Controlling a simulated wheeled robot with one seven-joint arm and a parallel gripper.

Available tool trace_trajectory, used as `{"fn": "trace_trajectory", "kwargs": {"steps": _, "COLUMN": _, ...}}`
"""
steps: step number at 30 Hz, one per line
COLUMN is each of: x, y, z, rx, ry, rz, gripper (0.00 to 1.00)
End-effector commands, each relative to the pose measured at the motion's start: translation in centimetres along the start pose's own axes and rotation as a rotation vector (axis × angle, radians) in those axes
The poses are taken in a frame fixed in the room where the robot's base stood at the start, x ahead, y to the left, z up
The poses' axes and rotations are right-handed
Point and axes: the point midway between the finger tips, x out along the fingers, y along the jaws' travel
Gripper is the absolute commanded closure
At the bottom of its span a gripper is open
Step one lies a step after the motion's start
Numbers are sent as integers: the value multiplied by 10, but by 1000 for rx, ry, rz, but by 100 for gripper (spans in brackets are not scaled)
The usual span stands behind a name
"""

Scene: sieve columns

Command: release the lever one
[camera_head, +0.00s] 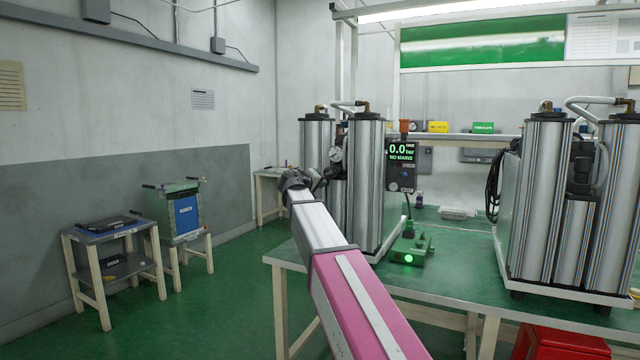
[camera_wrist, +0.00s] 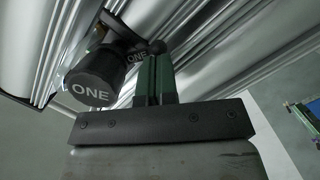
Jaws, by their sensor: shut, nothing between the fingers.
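In the wrist view, a round black cap marked ONE (camera_wrist: 95,80) is at the left, with a dark lever (camera_wrist: 132,46) and a second ONE label just behind it. My gripper (camera_wrist: 156,68) is shut and empty, its green fingers to the right of the cap. The fingertips are close to the lever's end; I cannot tell whether they touch. In the head view, my arm reaches the left pair of silver columns (camera_head: 366,185), near a round gauge (camera_head: 335,154). My fingers and the lever are too small or hidden there to tell apart.
A display (camera_head: 401,165) reading 0.0 bar stands right of the columns. A green box with a lit lamp (camera_head: 409,250) is on the green table (camera_head: 465,262). A second column unit (camera_head: 545,195) stands at the right.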

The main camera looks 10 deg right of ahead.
Motion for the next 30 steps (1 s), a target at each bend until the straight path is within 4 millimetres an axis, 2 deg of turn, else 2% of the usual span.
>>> {"fn": "trace_trajectory", "kwargs": {"steps": 19, "x": 2, "y": -1, "z": 9, "rx": -144, "ry": 0, "rz": 30, "gripper": 100}}
{"fn": "trace_trajectory", "kwargs": {"steps": 30, "x": 4, "y": 0, "z": 24, "rx": -412, "ry": 0, "rz": 84, "gripper": 100}}
